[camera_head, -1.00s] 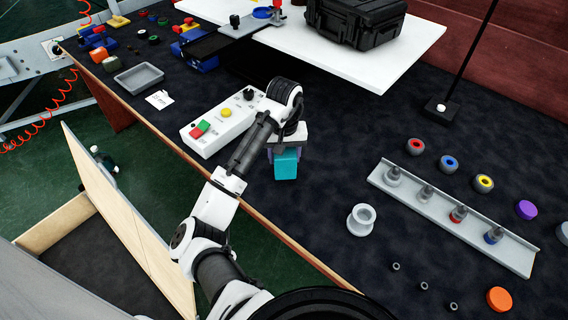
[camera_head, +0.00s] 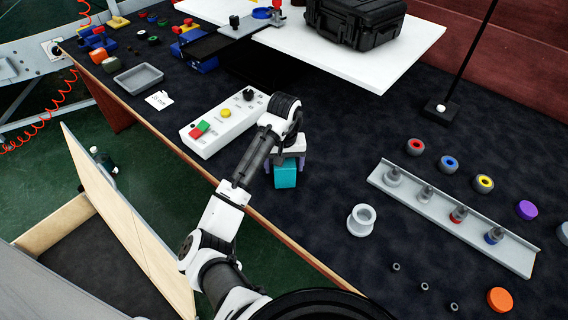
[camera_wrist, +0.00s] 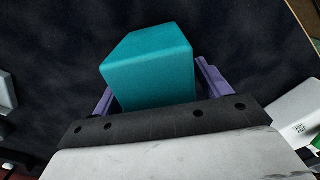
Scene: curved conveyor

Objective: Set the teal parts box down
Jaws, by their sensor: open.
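The teal parts box (camera_head: 286,174) is on the dark table surface, just right of the control panel. My gripper (camera_head: 287,160) is directly over it, pointing down. In the wrist view the teal box (camera_wrist: 148,68) stands between the two purple fingers of my gripper (camera_wrist: 152,85). The fingers are spread, with a dark gap showing on each side of the box. The upper part of the box's back side is hidden by my gripper in the head view.
A white control panel (camera_head: 222,124) with coloured buttons lies close on the left. A grey ring-shaped part (camera_head: 361,220) and a rail (camera_head: 452,218) with several pegs are on the right. The dark table between is clear. A black case (camera_head: 355,22) sits on a white surface behind.

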